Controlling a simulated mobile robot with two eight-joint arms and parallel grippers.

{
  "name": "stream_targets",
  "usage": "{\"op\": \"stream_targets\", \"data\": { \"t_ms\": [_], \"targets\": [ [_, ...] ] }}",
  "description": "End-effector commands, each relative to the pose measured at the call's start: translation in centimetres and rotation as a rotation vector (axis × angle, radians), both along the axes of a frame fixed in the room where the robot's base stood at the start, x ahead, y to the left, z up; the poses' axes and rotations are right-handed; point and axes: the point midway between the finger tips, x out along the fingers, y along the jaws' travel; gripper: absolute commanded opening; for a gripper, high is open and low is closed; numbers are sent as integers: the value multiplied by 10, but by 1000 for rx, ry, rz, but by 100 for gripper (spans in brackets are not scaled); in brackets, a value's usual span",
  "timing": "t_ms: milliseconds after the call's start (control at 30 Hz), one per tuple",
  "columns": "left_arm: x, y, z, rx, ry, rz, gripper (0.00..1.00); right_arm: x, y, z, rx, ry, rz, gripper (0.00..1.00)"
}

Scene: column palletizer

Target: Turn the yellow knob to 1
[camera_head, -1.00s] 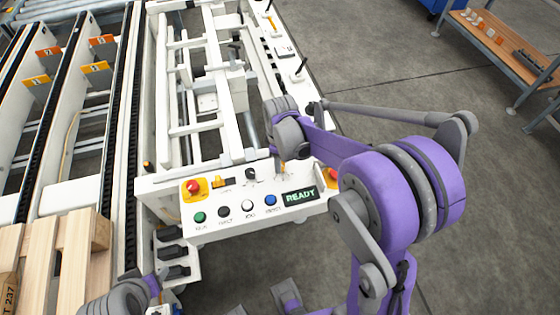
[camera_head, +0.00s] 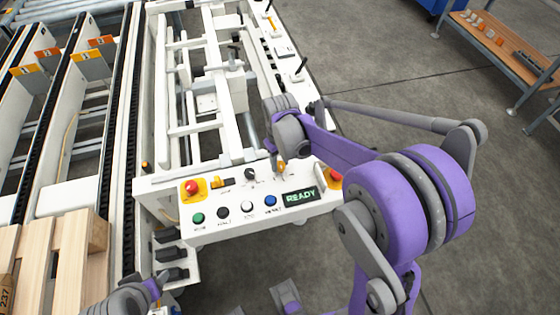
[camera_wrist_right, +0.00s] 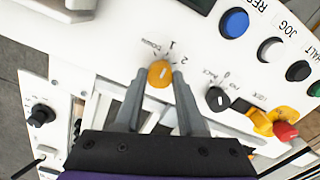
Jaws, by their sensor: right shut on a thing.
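The yellow knob (camera_wrist_right: 160,74) is on the white control panel, with the labels DOWN, 1 and 2 printed around its far side in the right wrist view. A pale line shows on its face, but I cannot tell exactly which label it points to. My right gripper (camera_wrist_right: 158,80) is shut on the knob, one finger on each side of it. In the head view, the right gripper (camera_head: 279,170) reaches down to the panel's back edge and mostly hides the knob. My left arm shows at the bottom left, with its fingers not visible.
A black knob (camera_wrist_right: 218,98) sits close beside the right gripper. The panel (camera_head: 225,227) also carries several push buttons, a READY display (camera_head: 300,196) and a red emergency button (camera_head: 191,187) at its left. White machine framework stands behind it. A wooden pallet (camera_head: 70,240) is at lower left.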

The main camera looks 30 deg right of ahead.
Motion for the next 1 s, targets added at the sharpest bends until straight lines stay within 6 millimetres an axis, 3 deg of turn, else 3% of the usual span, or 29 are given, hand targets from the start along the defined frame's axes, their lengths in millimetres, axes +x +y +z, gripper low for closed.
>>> {"op": "stream_targets", "data": {
  "t_ms": [533,567,700,1000],
  "targets": [
    [0,0,0,0,0,0,62,0,0,0,-1,0,-28,0],
    [0,0,0,0,0,0,62,0,0,0,-1,0,-28,42],
    [0,0,0,0,0,0,62,0,0,0,0,0,-28,68],
    [0,0,0,0,0,0,62,0,0,1,0,0,-27,69]
  ]
}}
